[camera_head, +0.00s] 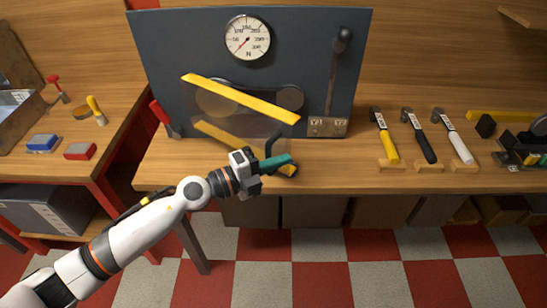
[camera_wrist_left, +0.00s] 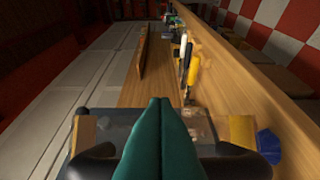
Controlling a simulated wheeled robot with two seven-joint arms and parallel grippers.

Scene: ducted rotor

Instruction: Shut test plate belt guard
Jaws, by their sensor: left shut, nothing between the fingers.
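The dark blue test plate (camera_head: 180,45) stands upright at the back of the wooden bench. The belt guard is a clear panel with an upper yellow edge bar (camera_head: 240,98) and a lower yellow bar (camera_head: 215,134). Both bars slope down to the right, in front of two grey pulleys. A dark bent handle (camera_head: 271,140) shows by its lower right corner. My left gripper (camera_head: 279,163), with teal fingers, is shut and empty beside this corner; I cannot tell whether it touches. The teal fingers (camera_wrist_left: 160,140) also show shut in the left wrist view. My right gripper is not in view.
A round gauge (camera_head: 248,37) and a lever (camera_head: 336,65) are on the plate. A red-handled tool (camera_head: 160,112) is left of the guard. Bench front between gripper and hammers is clear.

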